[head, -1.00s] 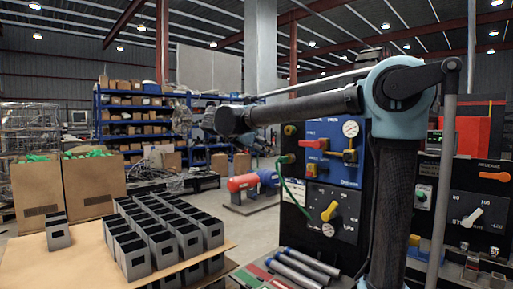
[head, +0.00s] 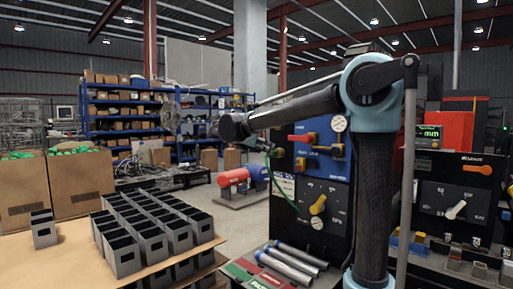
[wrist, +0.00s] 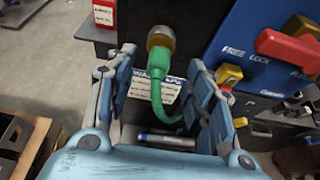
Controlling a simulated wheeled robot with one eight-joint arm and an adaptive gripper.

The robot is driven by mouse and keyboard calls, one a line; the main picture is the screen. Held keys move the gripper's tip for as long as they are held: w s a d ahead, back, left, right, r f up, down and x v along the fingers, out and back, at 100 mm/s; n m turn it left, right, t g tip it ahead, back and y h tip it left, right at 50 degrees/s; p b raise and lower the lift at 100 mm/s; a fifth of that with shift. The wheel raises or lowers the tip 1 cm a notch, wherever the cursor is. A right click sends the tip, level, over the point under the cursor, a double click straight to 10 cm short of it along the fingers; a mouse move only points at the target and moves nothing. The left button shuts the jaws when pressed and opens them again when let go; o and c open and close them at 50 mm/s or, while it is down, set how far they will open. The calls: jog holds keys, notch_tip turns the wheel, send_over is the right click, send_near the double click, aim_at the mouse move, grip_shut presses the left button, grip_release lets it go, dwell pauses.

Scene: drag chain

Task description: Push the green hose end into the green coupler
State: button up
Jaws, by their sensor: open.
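A green hose (wrist: 158,90) shows in the wrist view, curving down from a brass-coloured round fitting (wrist: 160,38) with a green collar under it. I cannot tell the hose end and the coupler apart there, or how they are joined. My gripper (wrist: 162,62) is open, with one finger on each side of the hose and a gap visible on both sides. In the head view the green hose (head: 284,190) hangs down the front of the dark panel from a green fitting (head: 278,153). My gripper is hard to make out there, beyond the end of my forearm.
The panel carries a blue plate (head: 325,145) with red and yellow handles, and a yellow knob (head: 318,204) below. In the wrist view a red handle (wrist: 285,47) stands right of my fingers. Grey tubes (head: 290,265) lie below the panel. Grey bins (head: 150,235) fill a table at left.

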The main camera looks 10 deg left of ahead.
aim_at(274, 154)
jog(key=shift+x, duration=3.05)
grip_shut()
